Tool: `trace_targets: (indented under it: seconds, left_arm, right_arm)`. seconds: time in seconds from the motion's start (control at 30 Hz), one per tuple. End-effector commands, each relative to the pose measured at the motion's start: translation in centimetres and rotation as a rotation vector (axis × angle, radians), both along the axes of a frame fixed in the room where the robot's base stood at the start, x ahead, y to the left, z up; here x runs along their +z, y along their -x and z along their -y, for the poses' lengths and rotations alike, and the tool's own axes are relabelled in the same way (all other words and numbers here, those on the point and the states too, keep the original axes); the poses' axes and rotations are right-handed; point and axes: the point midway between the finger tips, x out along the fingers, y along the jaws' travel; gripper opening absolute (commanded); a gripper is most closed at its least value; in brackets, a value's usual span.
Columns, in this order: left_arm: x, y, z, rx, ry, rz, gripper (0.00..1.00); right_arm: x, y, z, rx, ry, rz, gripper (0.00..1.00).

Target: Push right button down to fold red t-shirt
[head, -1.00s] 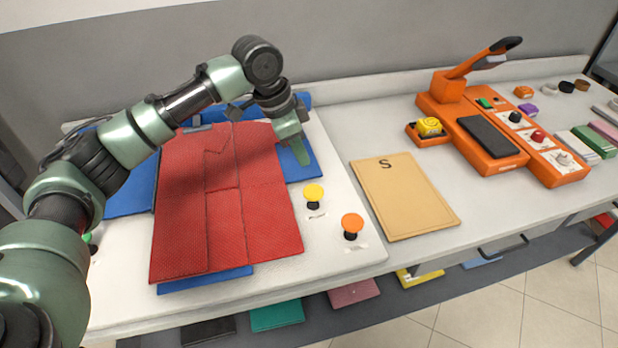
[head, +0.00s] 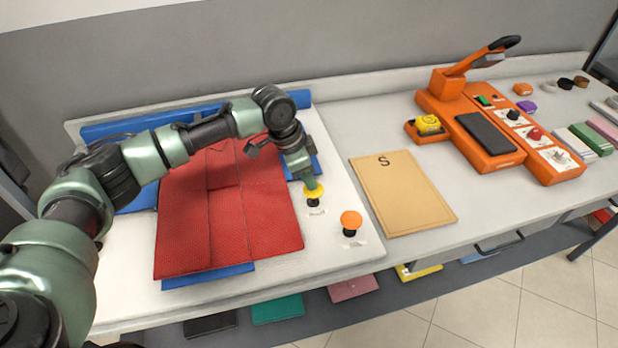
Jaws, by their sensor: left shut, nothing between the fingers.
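The red t-shirt (head: 222,225) lies flat on the blue folding board (head: 208,277), with straight fold lines running down it. Two knob buttons stand on the white base to its right: a yellow one (head: 315,198) and, further right and nearer the front, an orange one (head: 351,219). My left gripper (head: 312,184) is shut and empty, pointing down at the yellow button. Its fingertips overlap the back of the yellow cap; I cannot tell whether they touch it. The orange button is clear of the gripper. My left arm hides part of the board and shirt. My right gripper is not in view.
A tan board marked S (head: 402,196) lies on the counter right of the buttons. An orange press machine (head: 572,172) with a raised lever stands further right, with a yellow roll (head: 428,124) beside it. Coloured folded items sit on a shelf below.

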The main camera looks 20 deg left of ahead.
Motion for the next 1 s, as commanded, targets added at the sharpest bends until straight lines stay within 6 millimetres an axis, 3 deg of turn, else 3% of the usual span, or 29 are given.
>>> trace_targets:
  seconds: [0.3, 1.0]
  left_arm:
    - [-4.7, 0.2, 0.1, 0.0, 0.001, -0.007, 0.0]
    - [-4.8, 0.2, 0.0, -0.001, -0.002, -0.008, 0.0]
  right_arm:
    - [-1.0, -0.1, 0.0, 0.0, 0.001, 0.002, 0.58]
    - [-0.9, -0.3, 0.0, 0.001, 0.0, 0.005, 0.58]
